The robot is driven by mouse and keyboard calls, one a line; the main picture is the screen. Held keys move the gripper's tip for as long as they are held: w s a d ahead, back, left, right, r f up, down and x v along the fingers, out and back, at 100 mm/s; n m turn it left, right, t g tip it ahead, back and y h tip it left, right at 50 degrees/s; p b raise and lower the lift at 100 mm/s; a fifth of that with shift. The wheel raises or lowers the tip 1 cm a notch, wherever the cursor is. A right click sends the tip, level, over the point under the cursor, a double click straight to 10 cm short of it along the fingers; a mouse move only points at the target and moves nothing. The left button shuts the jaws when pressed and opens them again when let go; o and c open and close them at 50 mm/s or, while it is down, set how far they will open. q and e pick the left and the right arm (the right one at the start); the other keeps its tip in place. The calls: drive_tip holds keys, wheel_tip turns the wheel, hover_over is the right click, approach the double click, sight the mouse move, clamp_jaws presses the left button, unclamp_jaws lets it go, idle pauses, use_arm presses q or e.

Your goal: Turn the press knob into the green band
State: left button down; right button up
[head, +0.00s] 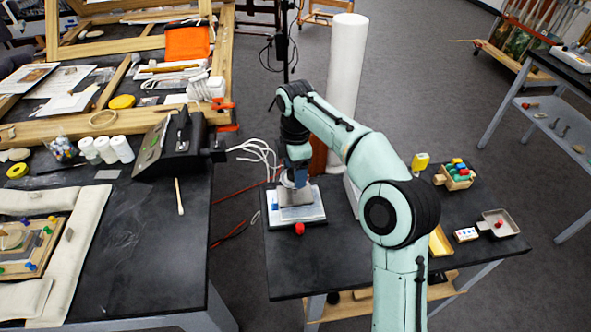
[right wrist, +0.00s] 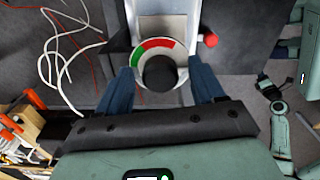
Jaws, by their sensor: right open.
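The press (head: 310,216) stands on the small dark table, with a pale plate and a red knob-like part (head: 300,229) at its front. In the right wrist view its round dial carries a green band (right wrist: 136,57) at the left and a red band (right wrist: 157,43) at the top. The black press knob (right wrist: 158,74) sits at the dial's middle; I see no clear pointer mark on it. My right gripper (head: 295,178) is over the press. In the right wrist view its two blue fingers (right wrist: 160,80) are open, one on each side of the knob. Contact cannot be told. My left gripper is not in view.
A white roll (head: 346,80) stands upright behind my right arm. A crate of coloured bottles (head: 456,176) and a small grey tray (head: 499,224) are on the table's right. Cables (head: 258,153) hang left of the press. A cluttered workbench (head: 150,225) stands further left.

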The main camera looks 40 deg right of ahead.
drive_tip(key=c, duration=1.1)
drive_tip(key=shift+o, duration=0.2)
